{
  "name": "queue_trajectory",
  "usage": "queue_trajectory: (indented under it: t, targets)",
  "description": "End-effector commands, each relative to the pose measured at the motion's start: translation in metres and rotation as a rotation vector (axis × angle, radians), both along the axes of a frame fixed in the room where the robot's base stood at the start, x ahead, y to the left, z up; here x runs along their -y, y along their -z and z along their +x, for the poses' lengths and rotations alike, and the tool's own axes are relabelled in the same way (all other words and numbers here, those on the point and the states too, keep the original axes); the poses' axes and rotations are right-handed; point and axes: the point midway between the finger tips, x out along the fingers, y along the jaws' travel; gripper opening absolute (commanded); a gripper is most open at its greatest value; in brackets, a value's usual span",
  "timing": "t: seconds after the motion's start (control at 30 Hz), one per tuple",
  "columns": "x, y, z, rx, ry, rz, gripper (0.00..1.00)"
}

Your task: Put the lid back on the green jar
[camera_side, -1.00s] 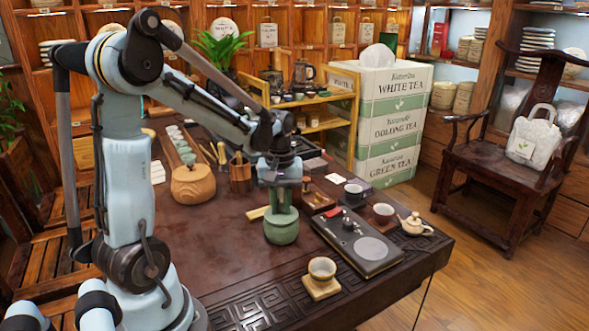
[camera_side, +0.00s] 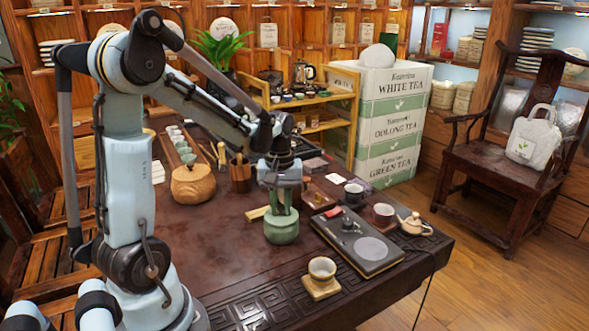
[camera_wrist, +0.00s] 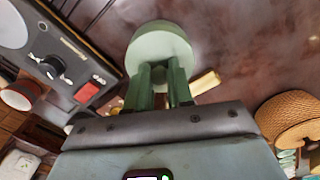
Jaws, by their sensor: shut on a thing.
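The green jar (camera_side: 282,232) stands upright on the dark tea table, left of the long tea tray. My gripper (camera_side: 281,203) points down directly over it, its fingers reaching the jar's top. In the wrist view, my gripper (camera_wrist: 160,90) is shut on the knob of the pale green lid (camera_wrist: 160,58). The lid lies over the jar's mouth, roughly centred. The fingers hide part of it, and I cannot tell whether its rim rests fully on the jar.
The dark tea tray (camera_side: 368,249) lies right of the jar. A cup on a wooden coaster (camera_side: 320,288) stands in front. The table's front left is clear.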

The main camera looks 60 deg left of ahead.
Motion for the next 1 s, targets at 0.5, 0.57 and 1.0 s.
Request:
queue_trajectory:
  t: [0.5,0.57,1.0]
  targets:
    - [0.0000,0.0000,0.0000,0.000,0.000,0.000,0.51]
    - [0.0000,0.0000,0.0000,0.000,0.000,0.000,0.51]
    - [0.0000,0.0000,0.0000,0.000,0.000,0.000,0.77]
